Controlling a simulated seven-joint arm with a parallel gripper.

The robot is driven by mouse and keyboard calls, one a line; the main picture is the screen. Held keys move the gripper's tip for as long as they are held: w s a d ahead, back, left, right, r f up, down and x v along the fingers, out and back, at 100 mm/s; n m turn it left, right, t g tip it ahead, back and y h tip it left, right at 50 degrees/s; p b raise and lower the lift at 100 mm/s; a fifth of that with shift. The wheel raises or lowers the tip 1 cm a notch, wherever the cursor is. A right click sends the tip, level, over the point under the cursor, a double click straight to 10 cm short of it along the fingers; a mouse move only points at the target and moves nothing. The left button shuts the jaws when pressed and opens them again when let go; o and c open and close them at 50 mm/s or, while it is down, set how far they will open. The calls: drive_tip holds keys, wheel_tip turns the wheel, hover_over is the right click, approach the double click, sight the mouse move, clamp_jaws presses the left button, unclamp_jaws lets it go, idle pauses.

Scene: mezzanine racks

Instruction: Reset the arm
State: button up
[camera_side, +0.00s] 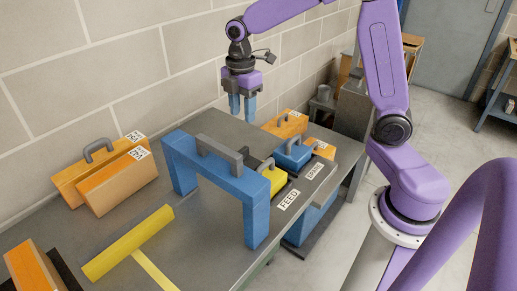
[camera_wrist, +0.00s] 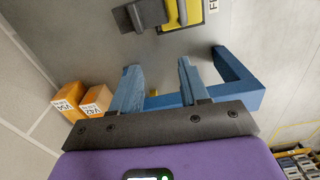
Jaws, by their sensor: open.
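My gripper (camera_side: 242,117) hangs in the air above the back of the grey table (camera_side: 222,124), its blue fingers pointing down. The fingers are apart with nothing between them. In the wrist view my gripper (camera_wrist: 158,66) also shows open and empty, with the table surface below. In the side view it is behind the blue arch (camera_side: 232,180) and left of the handled blocks, touching none of them.
A yellow block (camera_side: 274,180), a blue block (camera_side: 292,155) and orange blocks (camera_side: 285,124) stand by the FEED label (camera_side: 289,200). A yellow bar (camera_side: 128,242) lies in front. The table's back middle is clear.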

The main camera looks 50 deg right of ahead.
drive_tip(key=s+a+m, duration=0.3)
drive_tip(key=s+m, duration=0.1)
drive_tip(key=s, duration=2.3)
drive_tip(key=shift+s+f+m, duration=0.3)
drive_tip(key=shift+s+m, duration=0.05)
drive_tip(key=shift+m, duration=0.05)
